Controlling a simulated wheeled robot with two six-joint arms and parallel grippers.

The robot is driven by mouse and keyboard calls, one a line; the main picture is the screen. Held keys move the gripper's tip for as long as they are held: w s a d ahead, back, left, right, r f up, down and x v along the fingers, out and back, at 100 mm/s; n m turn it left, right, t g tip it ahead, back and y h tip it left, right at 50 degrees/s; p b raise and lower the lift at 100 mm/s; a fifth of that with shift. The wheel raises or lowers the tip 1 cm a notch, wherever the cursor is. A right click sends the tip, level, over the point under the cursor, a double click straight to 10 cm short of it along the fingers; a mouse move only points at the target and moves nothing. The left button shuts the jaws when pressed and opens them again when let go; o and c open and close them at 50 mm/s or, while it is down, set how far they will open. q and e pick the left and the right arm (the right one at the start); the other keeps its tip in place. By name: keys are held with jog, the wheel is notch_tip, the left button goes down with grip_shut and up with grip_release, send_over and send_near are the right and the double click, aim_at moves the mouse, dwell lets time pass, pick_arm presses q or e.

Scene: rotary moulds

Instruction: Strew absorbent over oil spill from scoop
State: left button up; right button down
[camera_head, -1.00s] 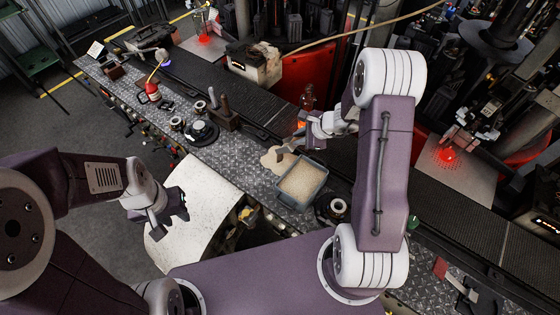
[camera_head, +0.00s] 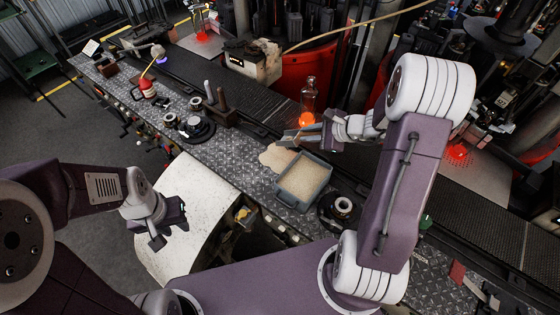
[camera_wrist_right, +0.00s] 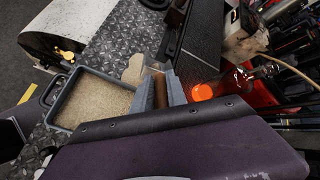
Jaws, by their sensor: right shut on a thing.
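My right gripper (camera_head: 300,136) is shut on the scoop, over the bench's far side behind the tray. In the right wrist view its grey fingers (camera_wrist_right: 161,93) close on the scoop's brown handle (camera_wrist_right: 160,92); most of the scoop's pan is hidden. A pale tan patch of absorbent (camera_head: 274,158) lies on the bench beside the tray; it also shows in the wrist view (camera_wrist_right: 133,71). I cannot make out bare oil around it. The grey tray (camera_head: 281,194) holds tan granules.
A glowing orange glass piece (camera_head: 307,117) stands just behind my right gripper. A black round fitting (camera_head: 341,209) sits right of the tray. A dark conveyor (camera_head: 250,100) runs behind the bench. Round fittings (camera_head: 195,128) and a red oil can (camera_head: 147,88) stand further left.

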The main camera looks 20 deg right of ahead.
jog(key=shift+s+d+f+t+b, duration=0.2)
jog(key=shift+f+t+b, duration=0.15)
jog(key=shift+b, duration=0.9)
jog(key=shift+s+d+y+b, duration=0.1)
jog(key=shift+s+y+b, duration=0.05)
jog(key=shift+y+b, duration=0.25)
jog(key=shift+s+r, duration=0.1)
jog(key=shift+r, duration=0.2)
jog(key=b, duration=0.1)
jog(key=f+t+b, duration=0.1)
jog(key=b, duration=0.1)
jog(key=shift+s+d+y, duration=0.2)
jog(key=shift+d+y, duration=0.1)
jog(key=shift+s+d+r, duration=0.1)
jog(key=shift+r, duration=0.25)
jog(key=b, duration=0.2)
jog(key=f+t+y+b, duration=0.1)
jog(key=b, duration=0.1)
jog(key=shift+s+d+f+b, duration=0.15)
jog(key=shift+s+d+b, duration=0.15)
jog(key=shift+b, duration=0.05)
